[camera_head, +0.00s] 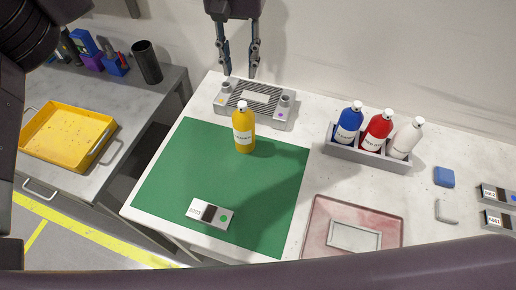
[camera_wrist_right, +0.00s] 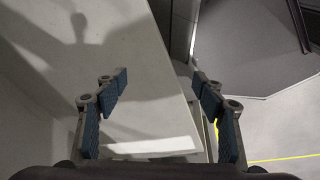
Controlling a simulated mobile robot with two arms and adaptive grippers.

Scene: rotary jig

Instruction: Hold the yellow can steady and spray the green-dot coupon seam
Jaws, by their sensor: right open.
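The yellow can (camera_head: 244,132) stands upright on the back part of the green mat (camera_head: 180,170). The green-dot coupon (camera_head: 210,214) lies on the front part of the mat; it is a pale block with a dark band and a green dot. My left gripper (camera_head: 239,73) points down above the back edge of the table, behind the can and apart from it. Its fingers are spread with nothing between them. My right gripper (camera_wrist_right: 160,85) shows only in the right wrist view, open and empty. Neither can nor coupon shows in that view.
A grey ribbed fixture (camera_head: 228,109) with two knobs sits behind the can. A grey rack (camera_head: 370,157) holds blue, red and white bottles. A pinkish tray (camera_head: 315,240) lies at the front right. More coupons (camera_head: 497,195) lie at the far right. A yellow tray (camera_head: 62,122) is on the left bench.

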